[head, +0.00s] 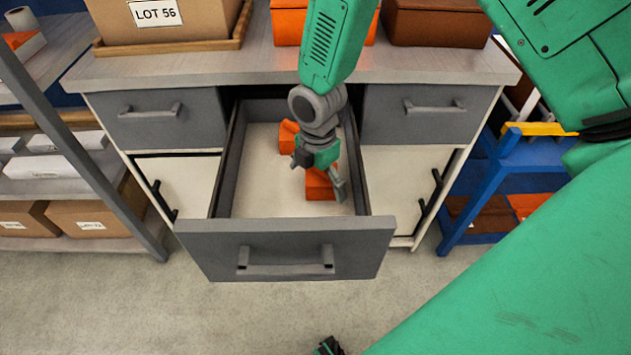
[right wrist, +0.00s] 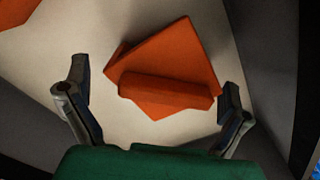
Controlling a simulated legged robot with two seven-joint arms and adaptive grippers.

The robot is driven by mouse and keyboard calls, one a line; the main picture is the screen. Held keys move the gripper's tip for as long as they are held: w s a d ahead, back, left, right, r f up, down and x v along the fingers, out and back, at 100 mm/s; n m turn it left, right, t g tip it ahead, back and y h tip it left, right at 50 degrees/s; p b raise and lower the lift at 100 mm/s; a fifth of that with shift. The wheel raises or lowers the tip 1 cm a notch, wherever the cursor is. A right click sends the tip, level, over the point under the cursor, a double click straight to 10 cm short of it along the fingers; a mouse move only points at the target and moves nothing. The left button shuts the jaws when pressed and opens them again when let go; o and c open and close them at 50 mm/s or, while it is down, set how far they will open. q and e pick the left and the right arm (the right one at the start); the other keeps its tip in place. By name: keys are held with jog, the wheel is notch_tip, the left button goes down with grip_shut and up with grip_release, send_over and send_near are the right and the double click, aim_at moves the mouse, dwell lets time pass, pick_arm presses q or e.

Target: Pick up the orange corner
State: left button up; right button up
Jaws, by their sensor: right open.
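The orange corner (head: 319,190) lies on the pale floor of the open drawer, partly hidden by my right gripper in the head view. In the right wrist view the orange corner (right wrist: 165,60) shows a flat plate with a raised ridge across its near side. My right gripper (head: 320,178) is inside the drawer, pointing down over it.
The grey drawer (head: 284,230) has walls close around my right gripper. A second orange piece (head: 287,134) lies farther back in it and shows in the right wrist view's upper left (right wrist: 16,10). Boxes stand on the worktop (head: 270,62). A blue rack (head: 480,190) stands right.

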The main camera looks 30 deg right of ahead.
jog(key=c, duration=1.3)
jog(key=shift+d, duration=0.2)
jog(key=c, duration=0.7)
jog(key=shift+d+f, duration=0.15)
jog(key=shift+d, duration=0.1)
grip_shut()
jog(key=shift+d, duration=0.2)
jog(key=o, duration=0.5)
grip_release()
jog(key=o, duration=1.5)
jog(key=shift+a, duration=0.45)
